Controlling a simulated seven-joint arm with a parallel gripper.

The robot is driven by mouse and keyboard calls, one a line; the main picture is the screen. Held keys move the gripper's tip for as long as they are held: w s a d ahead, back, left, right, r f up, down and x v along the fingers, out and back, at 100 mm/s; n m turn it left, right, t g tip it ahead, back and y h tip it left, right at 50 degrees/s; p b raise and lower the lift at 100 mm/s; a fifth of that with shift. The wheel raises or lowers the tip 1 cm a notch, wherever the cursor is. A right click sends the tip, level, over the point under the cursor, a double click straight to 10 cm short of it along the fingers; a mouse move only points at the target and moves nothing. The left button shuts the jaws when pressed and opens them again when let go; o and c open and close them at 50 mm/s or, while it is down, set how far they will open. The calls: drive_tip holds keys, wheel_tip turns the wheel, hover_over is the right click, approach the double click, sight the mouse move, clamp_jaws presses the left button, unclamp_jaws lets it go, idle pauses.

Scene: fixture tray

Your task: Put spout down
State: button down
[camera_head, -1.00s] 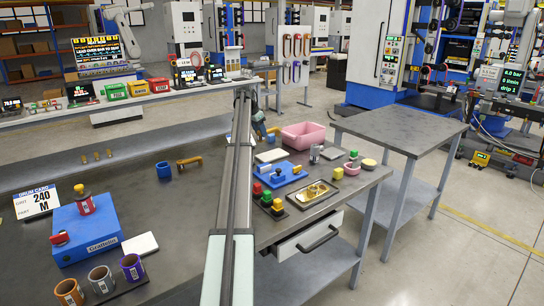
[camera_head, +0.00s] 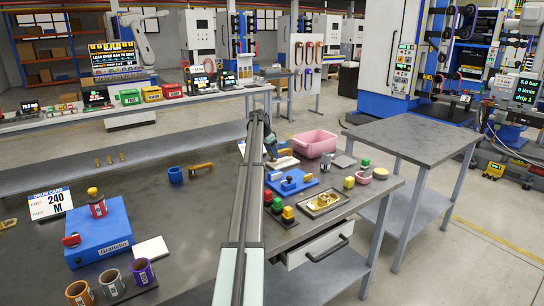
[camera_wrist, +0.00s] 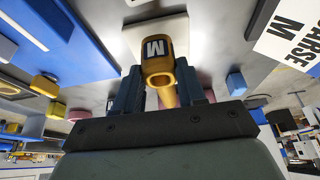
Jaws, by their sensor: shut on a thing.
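In the head view my gripper (camera_head: 271,150) is over the back of the bench, close to the pale pad (camera_head: 283,162) and left of the pink bin. The spout is too small and hidden there to make out.
The pink bin (camera_head: 315,143), a blue fixture (camera_head: 292,182) and a metal tray (camera_head: 323,202) with golden contents stand right of my arm. A blue cup (camera_head: 176,175) and a brass handle-like piece (camera_head: 203,167) are left. The bench middle is largely clear.

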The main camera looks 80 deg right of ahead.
drive_tip(key=shift+f, duration=0.95)
drive_tip(key=c, duration=0.7)
unclamp_jaws()
drive_tip(key=shift+f, duration=0.15)
drive_tip(key=shift+o, duration=0.2)
drive_tip(key=v, duration=1.2)
